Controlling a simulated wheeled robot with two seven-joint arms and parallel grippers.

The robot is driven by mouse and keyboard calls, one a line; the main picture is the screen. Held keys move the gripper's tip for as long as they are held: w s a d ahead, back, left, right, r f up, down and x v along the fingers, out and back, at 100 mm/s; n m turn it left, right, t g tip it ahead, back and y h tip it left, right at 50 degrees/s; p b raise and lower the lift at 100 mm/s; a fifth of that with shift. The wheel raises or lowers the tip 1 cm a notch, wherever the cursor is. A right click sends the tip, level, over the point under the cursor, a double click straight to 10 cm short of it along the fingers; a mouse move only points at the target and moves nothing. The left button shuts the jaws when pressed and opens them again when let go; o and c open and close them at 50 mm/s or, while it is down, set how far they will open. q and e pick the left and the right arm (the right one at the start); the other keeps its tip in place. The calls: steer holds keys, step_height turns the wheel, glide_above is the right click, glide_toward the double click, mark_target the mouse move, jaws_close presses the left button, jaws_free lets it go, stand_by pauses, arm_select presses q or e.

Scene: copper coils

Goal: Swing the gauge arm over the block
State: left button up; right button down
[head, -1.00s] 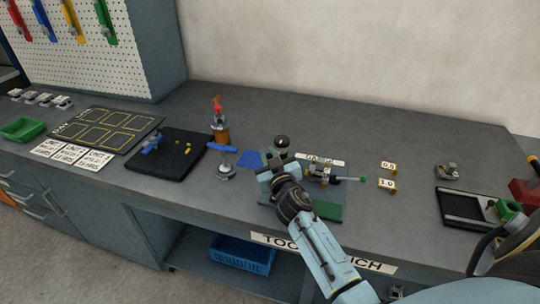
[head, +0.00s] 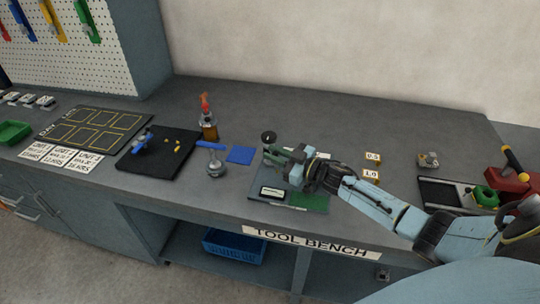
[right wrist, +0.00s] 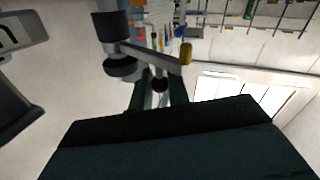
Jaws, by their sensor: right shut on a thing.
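My right gripper (head: 275,155) reaches in from the right, over the gauge stand (head: 312,206) at the middle of the bench, fingers pointing left. In the right wrist view its fingers (right wrist: 158,98) are shut around a small dark knob (right wrist: 159,84). A grey bar (right wrist: 150,54) with a yellow end runs just beyond the knob; it looks like part of the gauge arm. A black round post top (head: 268,137) stands just behind the fingertips. My gripper and wrist hide most of the arm and any block under it. My left gripper is out of view.
A blue square (head: 240,154), a silver stand with a blue bar (head: 216,166) and an amber bottle (head: 209,130) are to the left. The back of the bench is clear.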

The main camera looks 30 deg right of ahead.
steer(key=shift+d+n+g+y+b, duration=0.3)
steer(key=shift+n+g+y+b, duration=0.15)
steer(key=shift+y, duration=0.25)
steer(key=shift+s+r, duration=0.1)
steer(key=c, duration=1.4)
jaws_free()
steer(key=v, duration=1.3)
steer(key=shift+d, duration=0.25)
